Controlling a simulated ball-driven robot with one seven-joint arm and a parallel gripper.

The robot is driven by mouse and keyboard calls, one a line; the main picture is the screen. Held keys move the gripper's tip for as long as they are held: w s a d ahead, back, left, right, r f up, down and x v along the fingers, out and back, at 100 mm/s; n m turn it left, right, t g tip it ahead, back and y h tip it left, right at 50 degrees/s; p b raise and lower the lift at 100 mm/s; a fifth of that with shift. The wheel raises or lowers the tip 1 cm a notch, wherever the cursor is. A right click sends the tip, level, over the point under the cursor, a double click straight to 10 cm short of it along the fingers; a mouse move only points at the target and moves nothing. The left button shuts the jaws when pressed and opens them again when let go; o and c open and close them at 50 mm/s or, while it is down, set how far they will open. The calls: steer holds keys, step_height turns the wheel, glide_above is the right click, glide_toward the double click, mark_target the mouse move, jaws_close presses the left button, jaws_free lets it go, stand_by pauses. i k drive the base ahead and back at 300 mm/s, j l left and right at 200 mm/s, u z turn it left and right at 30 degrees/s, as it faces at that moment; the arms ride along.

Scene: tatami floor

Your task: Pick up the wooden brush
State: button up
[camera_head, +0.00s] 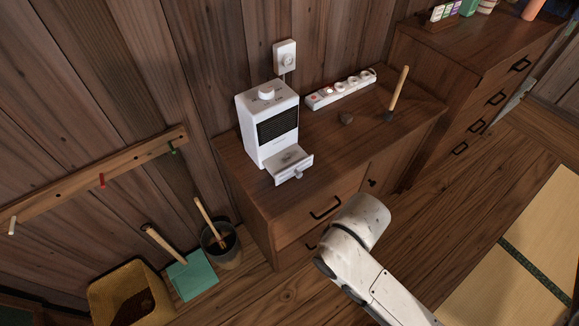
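A brush-like tool with a light wooden handle (399,88) and a dark head stands nearly upright, tilted a little, on the right part of the wooden cabinet top (415,112). Another wooden handle (205,214) sticks up from a dark bucket (221,250) on the floor at the lower left; what is at its lower end is hidden in the bucket. I cannot tell for certain which one is the wooden brush. My white arm rises from the bottom in front of the cabinet, but my gripper does not show.
A green dustpan (193,277) and a straw-coloured bin (105,295) stand on the floor. Floor at right is clear.

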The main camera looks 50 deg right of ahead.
mark_target(388, 115)
steer(key=z, duration=1.5)
